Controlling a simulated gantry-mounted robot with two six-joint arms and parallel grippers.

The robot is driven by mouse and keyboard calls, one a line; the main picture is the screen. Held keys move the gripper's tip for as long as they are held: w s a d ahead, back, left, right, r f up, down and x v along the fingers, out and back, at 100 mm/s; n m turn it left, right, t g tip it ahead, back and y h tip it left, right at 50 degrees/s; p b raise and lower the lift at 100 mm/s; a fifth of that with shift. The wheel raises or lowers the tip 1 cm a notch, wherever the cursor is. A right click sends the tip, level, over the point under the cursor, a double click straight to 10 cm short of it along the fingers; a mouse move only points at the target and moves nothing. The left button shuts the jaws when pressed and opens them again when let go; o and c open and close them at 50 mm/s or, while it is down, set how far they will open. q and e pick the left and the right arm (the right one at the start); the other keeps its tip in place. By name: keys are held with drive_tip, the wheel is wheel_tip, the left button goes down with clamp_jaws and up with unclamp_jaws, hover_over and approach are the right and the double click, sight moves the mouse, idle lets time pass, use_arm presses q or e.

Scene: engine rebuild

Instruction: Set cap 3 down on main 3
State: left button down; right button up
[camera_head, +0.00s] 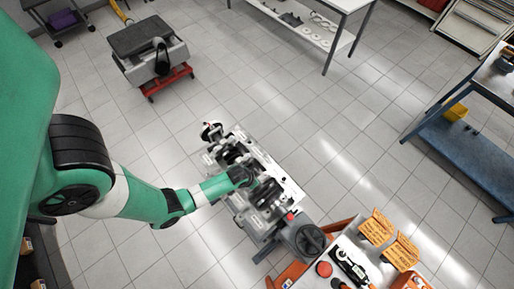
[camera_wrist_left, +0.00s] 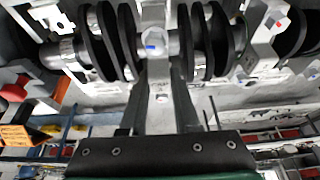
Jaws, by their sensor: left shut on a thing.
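My left gripper (camera_head: 252,178) reaches in from the left over the engine block (camera_head: 287,186). In the left wrist view the gripper (camera_wrist_left: 160,70) is shut on a pale metal cap with a blue mark (camera_wrist_left: 155,46), which I take as cap 3. The cap lies across the crankshaft (camera_wrist_left: 112,42), between its dark counterweights, in line with a middle main journal. I cannot tell whether the cap touches its seat, as the fingers and cap hide main 3. The right gripper is not in view.
Another pale cap (camera_wrist_left: 264,45) sits to the right in the wrist view. The engine stand's grey round head (camera_head: 309,240) is at the block's lower right. A cart with orange trays (camera_head: 376,228) stands beyond it.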

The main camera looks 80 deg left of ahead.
use_arm(q)
drive_tip(key=shift+f+b, duration=0.6)
drive_tip(key=shift+f, duration=0.1)
drive_tip(key=c, duration=0.9)
unclamp_jaws()
drive_tip(key=shift+r, duration=0.1)
drive_tip(key=shift+r+p, duration=1.4)
drive_tip(key=shift+p, duration=0.15)
drive_tip(key=shift+o, duration=0.3)
drive_tip(key=o, duration=0.5)
